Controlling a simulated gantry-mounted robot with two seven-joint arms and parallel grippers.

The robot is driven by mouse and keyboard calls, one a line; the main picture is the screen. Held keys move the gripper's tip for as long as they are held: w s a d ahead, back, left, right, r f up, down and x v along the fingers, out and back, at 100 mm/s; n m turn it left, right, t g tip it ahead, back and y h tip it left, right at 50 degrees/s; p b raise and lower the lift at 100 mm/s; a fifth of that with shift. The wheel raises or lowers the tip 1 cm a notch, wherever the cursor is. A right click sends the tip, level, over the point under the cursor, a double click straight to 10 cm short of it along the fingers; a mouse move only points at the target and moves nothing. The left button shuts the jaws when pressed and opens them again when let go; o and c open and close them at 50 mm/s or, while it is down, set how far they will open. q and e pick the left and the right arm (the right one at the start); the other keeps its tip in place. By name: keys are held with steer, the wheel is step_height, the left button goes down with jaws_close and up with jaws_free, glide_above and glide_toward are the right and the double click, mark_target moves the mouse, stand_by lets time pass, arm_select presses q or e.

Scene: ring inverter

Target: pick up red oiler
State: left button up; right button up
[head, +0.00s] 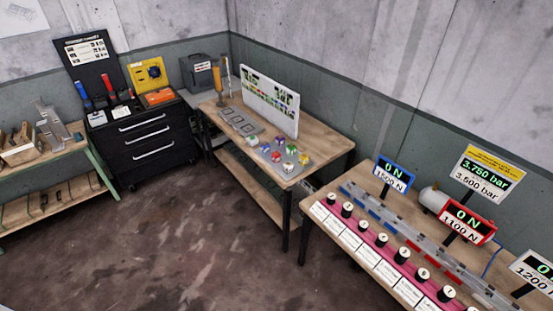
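A black tool cabinet (145,153) stands against the wall at the left back in the head view. On its top are small upright items, among them a slim red one (109,84) and a blue one (82,92). Neither of my grippers is in view.
A yellow case (147,74) and an orange box (159,97) also sit on the cabinet. A wooden table (318,148) with colored knobs stands right of it, a workbench (75,137) left. A bench with displays (465,216) is at the right front. The floor (170,235) is clear.

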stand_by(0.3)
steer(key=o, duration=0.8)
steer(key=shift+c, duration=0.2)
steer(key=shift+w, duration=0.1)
